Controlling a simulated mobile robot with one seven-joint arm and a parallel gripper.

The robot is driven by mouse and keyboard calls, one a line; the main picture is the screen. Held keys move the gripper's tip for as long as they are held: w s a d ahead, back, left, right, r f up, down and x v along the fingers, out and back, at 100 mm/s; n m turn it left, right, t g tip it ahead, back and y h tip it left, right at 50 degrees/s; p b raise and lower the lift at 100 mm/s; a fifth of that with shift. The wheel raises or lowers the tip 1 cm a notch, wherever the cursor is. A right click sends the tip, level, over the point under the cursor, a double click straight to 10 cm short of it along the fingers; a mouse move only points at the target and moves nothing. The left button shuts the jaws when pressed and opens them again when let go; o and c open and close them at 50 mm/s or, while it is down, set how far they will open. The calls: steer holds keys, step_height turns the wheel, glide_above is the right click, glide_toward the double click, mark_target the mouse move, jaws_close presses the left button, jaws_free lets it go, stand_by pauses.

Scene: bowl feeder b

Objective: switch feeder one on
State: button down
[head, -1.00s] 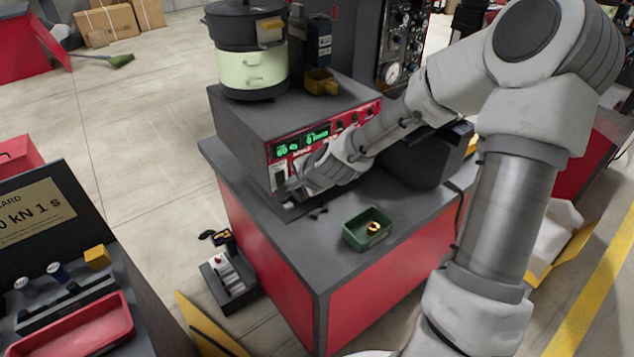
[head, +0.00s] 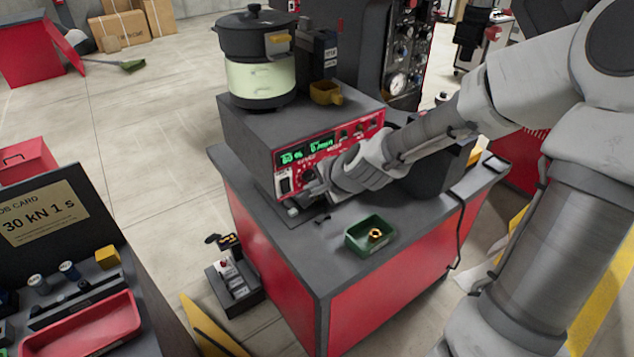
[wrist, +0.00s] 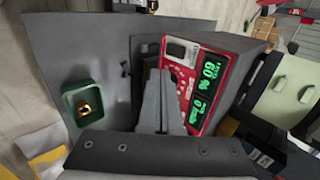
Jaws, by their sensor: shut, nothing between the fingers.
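The feeder's dark control box (head: 245,135) stands on the red bench, with a red front panel (head: 330,143). Two green displays (head: 305,152) on it are lit; in the wrist view the displays (wrist: 207,88) show "60 %" and a second, less legible line. A dark rocker switch in a pale frame (head: 284,184) is at the panel's left end; it also shows in the wrist view (wrist: 177,50). I cannot tell which way it is tipped. My gripper (head: 306,190) is shut and empty, just right of the switch and close to the panel. The wrist view shows its fingers (wrist: 157,78).
A black-lidded pot with a pale green band (head: 260,85) sits on the box, beside a yellow scoop (head: 325,94). A green tray (head: 370,238) holding a brass-coloured ring stands on the bench. The bench's front left corner is clear. A dark unit (head: 440,165) stands behind my arm.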

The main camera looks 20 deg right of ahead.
steer(key=shift+p+v, duration=0.35)
steer(key=shift+v, duration=0.8)
steer(key=f+b, duration=0.1)
steer(key=s+f+t+b, duration=0.1)
steer(key=f+t+b, duration=0.1)
steer(key=shift+s+d+y, duration=0.3)
steer(key=shift+y, duration=0.1)
